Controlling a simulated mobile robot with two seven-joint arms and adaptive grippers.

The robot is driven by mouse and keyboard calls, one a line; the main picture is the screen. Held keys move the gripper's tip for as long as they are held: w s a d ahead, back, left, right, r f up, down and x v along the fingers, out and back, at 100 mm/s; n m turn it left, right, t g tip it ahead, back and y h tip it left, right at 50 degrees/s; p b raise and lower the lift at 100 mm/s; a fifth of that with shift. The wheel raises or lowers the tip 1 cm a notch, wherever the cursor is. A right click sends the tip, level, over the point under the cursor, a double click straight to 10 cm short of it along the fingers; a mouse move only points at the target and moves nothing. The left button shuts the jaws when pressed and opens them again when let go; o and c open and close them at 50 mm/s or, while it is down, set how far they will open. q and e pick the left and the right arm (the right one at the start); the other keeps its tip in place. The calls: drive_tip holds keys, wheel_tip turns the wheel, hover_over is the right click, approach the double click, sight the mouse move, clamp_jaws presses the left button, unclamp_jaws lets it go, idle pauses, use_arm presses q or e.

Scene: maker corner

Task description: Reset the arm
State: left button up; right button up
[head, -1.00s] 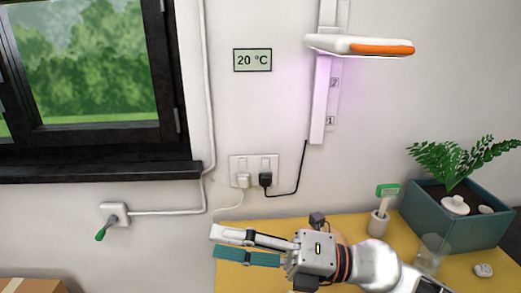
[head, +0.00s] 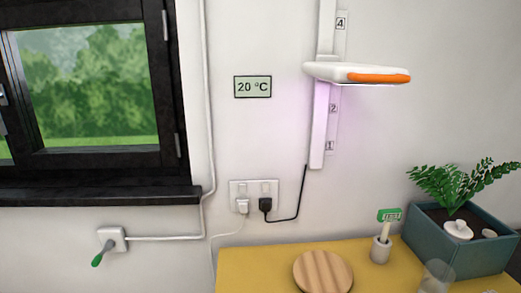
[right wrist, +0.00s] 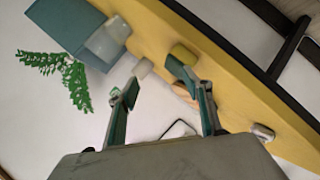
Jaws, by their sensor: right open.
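My right gripper (right wrist: 160,90) shows in the right wrist view with its two teal-padded fingers spread apart and nothing between them. It is above the yellow table (right wrist: 225,75), which runs diagonally across that view. Neither of my arms shows in the head view. My left gripper is in neither current view.
In the head view, a round wooden board (head: 323,271), a small pot with a green tag (head: 381,249), a clear glass (head: 436,276) and a fern planter (head: 465,245) stand on the yellow table. A lamp (head: 357,73) juts from the wall above. A window (head: 90,190) is at left.

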drive_tip(key=s+d+f+g, duration=0.5)
drive_tip(key=s+f, duration=0.3)
drive_tip(key=s, duration=0.3)
drive_tip(key=w+a+f+m+t+y, duration=0.2)
drive_tip(key=a+f+y, duration=0.4)
drive_tip(key=a+f, duration=0.7)
drive_tip(key=shift+w+a+f+m+t+y, duration=0.25)
drive_tip(key=shift+a+m+t, duration=0.6)
drive_tip(key=shift+a, duration=1)
drive_tip(key=shift+s+r, duration=0.1)
